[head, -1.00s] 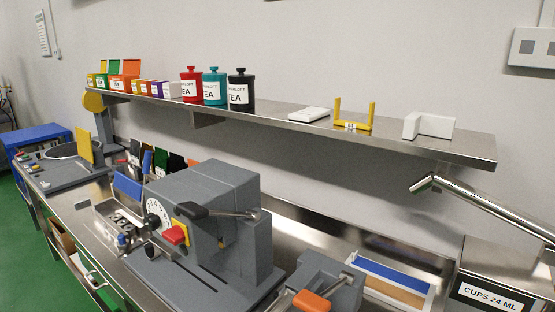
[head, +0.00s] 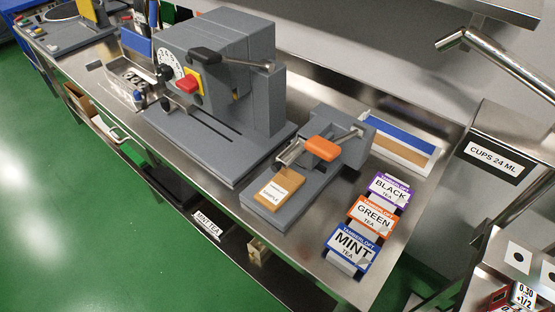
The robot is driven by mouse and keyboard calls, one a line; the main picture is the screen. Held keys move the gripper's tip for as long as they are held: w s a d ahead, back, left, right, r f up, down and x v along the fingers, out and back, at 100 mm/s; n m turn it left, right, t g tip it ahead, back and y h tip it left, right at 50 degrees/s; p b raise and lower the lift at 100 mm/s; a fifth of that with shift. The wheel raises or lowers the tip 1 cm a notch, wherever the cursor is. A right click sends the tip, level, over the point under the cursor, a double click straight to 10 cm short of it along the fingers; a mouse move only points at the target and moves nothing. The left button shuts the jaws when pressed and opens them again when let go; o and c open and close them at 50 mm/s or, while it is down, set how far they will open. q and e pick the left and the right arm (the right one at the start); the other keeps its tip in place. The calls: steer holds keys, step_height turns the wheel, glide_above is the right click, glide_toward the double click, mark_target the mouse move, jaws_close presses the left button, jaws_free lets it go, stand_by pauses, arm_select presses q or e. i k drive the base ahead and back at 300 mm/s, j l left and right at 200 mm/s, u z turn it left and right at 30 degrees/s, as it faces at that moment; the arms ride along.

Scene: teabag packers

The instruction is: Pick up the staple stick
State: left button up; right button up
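I cannot make out a staple stick for certain in the head view. A grey bench device with an orange handle (head: 322,148), which looks like a stapler, stands on the metal bench. A tan block with a white label (head: 275,190) lies on the front of its grey base. Behind it is a shallow white tray (head: 432,150) with a blue strip and a brown strip; whether staples lie in it is too small to tell. Neither of my grippers is in view.
A large grey machine with a red knob (head: 187,84) stands left of the stapler. Purple, orange and blue tea packets (head: 352,248) stand at the bench's front right. A box labelled CUPS (head: 494,157) and a chrome pipe (head: 500,60) are at right. Green floor lies left.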

mark_target(91, 64)
steer(key=i+j, duration=0.2)
steer(key=j, duration=0.3)
steer(key=i+j+u, duration=0.1)
steer(key=j, duration=0.4)
steer(key=i+j, duration=0.3)
steer(key=j, duration=0.2)
steer(key=i+j, duration=0.2)
steer(key=j, duration=0.3)
steer(key=i+j+u, duration=0.1)
steer(key=j, duration=0.35)
steer(key=i+j, duration=0.3)
steer(key=j, duration=0.2)
steer(key=i+j, duration=0.25)
steer(key=j, duration=0.2)
steer(key=i+j+u, duration=0.1)
steer(key=j, duration=0.35)
steer(key=i, duration=0.1)
